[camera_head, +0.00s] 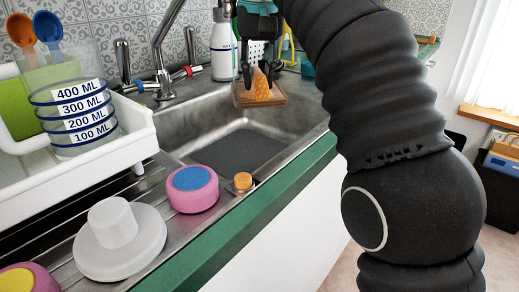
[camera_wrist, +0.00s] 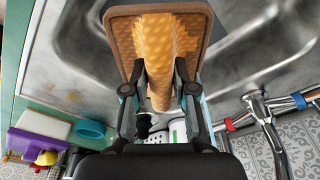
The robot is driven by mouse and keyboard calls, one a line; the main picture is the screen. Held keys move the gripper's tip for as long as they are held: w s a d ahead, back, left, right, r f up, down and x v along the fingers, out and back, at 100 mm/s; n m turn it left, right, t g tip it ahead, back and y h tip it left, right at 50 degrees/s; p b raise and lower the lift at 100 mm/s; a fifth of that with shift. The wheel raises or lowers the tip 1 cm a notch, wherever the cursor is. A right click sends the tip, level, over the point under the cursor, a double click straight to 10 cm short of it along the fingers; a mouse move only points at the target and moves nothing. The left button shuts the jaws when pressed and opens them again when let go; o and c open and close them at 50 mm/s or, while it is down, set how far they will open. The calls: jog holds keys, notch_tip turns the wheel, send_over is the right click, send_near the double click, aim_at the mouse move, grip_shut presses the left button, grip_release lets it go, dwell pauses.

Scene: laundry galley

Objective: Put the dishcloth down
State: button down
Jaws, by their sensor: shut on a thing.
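The dishcloth (camera_head: 262,84) is an orange-yellow checked cloth, bunched upright between the fingers of my gripper (camera_head: 262,70) at the far end of the sink. In the wrist view the cloth (camera_wrist: 157,50) runs between both fingertips of my gripper (camera_wrist: 160,70), which is shut on it. A brown shallow tray (camera_head: 243,101) is under the cloth, and its textured surface also shows in the wrist view (camera_wrist: 122,32). The cloth's lower end overlaps the tray; I cannot tell whether its full weight rests there.
The metal sink basin (camera_head: 222,152) lies in front of the tray, with the tap (camera_head: 163,60) at its left. A white bottle (camera_head: 222,52) stands behind.

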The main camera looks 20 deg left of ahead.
aim_at(263, 97)
notch_tip(263, 97, down, 18)
jog(key=shift+d+r, duration=0.15)
jog(key=shift+r, duration=0.1)
dwell(0.6)
jog(key=c, duration=0.9)
grip_release()
jog(key=shift+c, duration=0.2)
jog(key=shift+f, duration=0.1)
jog(key=r, duration=0.8)
jog(key=s+d+r, duration=0.1)
jog(key=r, duration=0.4)
jog(key=shift+d, duration=0.1)
jog(key=shift+o, duration=0.5)
jog(key=shift+r, duration=0.15)
jog(key=shift+s+d+f+t+y+b, duration=0.1)
jog(key=shift+s+f+t+y+b, duration=0.5)
jog(key=shift+b, duration=0.55)
jog(key=shift+w+t+b, duration=0.2)
jog(key=shift+t+b, duration=0.1)
jog(key=shift+t, duration=0.2)
jog(key=x, duration=0.4)
jog(key=b+x, duration=0.1)
jog(key=x, duration=0.8)
jog(key=shift+w+a+b, duration=0.1)
jog(key=shift+a+b, duration=0.3)
